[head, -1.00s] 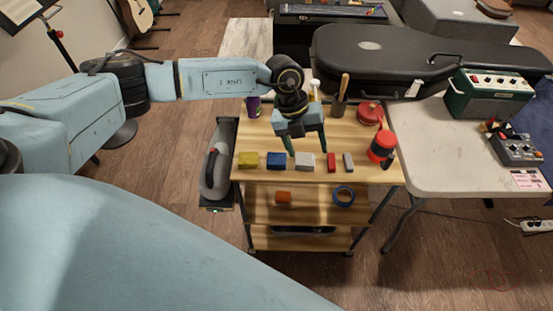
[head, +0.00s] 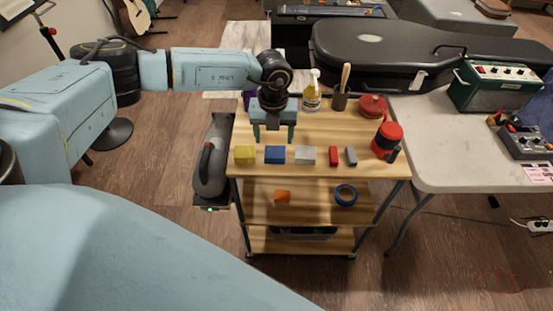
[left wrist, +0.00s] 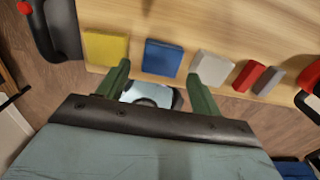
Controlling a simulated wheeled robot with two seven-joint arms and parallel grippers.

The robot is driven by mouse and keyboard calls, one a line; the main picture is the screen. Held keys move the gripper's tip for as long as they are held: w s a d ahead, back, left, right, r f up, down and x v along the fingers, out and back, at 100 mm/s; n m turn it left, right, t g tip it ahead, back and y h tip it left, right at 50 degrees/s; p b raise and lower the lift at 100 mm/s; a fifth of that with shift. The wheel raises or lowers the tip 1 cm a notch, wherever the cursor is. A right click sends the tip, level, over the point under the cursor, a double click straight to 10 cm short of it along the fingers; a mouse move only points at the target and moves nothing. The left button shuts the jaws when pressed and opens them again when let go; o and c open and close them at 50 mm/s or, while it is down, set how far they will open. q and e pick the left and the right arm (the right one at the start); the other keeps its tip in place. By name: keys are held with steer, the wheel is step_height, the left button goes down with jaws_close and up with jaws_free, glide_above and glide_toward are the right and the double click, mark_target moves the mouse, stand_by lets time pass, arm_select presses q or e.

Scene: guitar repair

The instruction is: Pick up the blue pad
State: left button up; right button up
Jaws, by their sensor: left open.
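The blue pad (head: 275,155) lies flat on the cart's wooden top (head: 320,133), in a row between the yellow pad (head: 244,155) and the light grey pad (head: 305,155). My left gripper (head: 273,138) is open and empty, its fingers pointing down above and just behind the blue pad. In the left wrist view the blue pad (left wrist: 163,58) shows between and beyond the two green fingertips (left wrist: 158,72). The fingers appear apart from it. My right gripper is not in view.
A red block (head: 333,155) and a dark grey block (head: 351,156) continue the row at right. A spray bottle (head: 312,92), a brush cup (head: 340,97) and a red-black container (head: 387,138) stand on the cart. A guitar case (head: 400,60) lies behind.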

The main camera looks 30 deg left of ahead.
mark_target(272, 151)
arm_select(q)
steer(key=shift+f, duration=0.2)
steer(key=shift+d+f+b, duration=0.1)
steer(key=shift+f+b, duration=0.25)
steer(key=shift+b, duration=0.1)
steer(key=f+b, duration=0.2)
steer(key=f, duration=0.1)
steer(key=f+b, duration=0.1)
steer(key=shift+s+a+f, duration=0.15)
steer(key=shift+a+f, duration=0.05)
steer(key=shift+a, duration=0.1)
steer(key=shift+f+b, duration=0.15)
steer(key=shift+b, duration=0.15)
steer(key=shift+d, duration=0.1)
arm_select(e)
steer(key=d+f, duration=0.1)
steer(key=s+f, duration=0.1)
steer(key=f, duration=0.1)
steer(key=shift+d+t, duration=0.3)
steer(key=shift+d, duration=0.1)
arm_select(q)
steer(key=c, duration=0.7)
steer(key=shift+c, duration=0.2)
step_height(272, 151, up, 10)
steer(key=p, duration=0.1)
steer(key=shift+d+r+p, duration=0.2)
steer(key=shift+p, duration=0.15)
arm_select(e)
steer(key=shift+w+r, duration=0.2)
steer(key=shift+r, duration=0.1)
